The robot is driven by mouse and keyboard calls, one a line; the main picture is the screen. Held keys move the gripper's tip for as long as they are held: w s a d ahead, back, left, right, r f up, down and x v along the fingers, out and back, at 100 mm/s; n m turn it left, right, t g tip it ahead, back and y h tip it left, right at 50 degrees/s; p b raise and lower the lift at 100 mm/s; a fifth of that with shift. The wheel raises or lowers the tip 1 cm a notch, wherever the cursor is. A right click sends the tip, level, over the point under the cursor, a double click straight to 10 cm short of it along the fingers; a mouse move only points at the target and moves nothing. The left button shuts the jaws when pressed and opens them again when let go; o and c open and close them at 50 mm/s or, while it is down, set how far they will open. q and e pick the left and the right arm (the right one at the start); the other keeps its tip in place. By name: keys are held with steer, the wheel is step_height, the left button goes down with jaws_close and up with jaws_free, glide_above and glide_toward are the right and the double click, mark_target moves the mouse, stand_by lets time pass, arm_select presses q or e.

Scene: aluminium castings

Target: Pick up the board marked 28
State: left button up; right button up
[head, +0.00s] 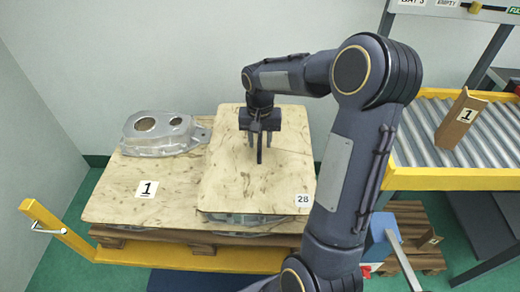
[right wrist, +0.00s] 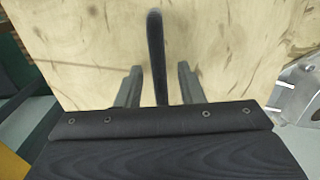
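The board marked 28 (head: 225,180) is a pale plywood sheet with dark knots, lying flat on castings (head: 240,219) that show under its front edge. Its white 28 label (head: 302,200) is at the front right corner. My right gripper (head: 260,140) points down over the far middle part of this board. In the right wrist view its two fingers (right wrist: 157,85) stand apart, with a dark bar between them and plywood (right wrist: 230,50) behind. Gaps show on both sides of the bar. Whether the fingertips touch the board cannot be told. My left gripper is not in view.
A lower board marked 1 (head: 110,195) carries a grey casting (head: 157,134) at left. Both boards are on a wooden pallet (head: 205,244) behind a yellow bar (head: 60,232). Walls close the back left.

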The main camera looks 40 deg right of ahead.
steer(key=shift+f, duration=0.1)
steer(key=shift+c, duration=0.4)
jaws_close()
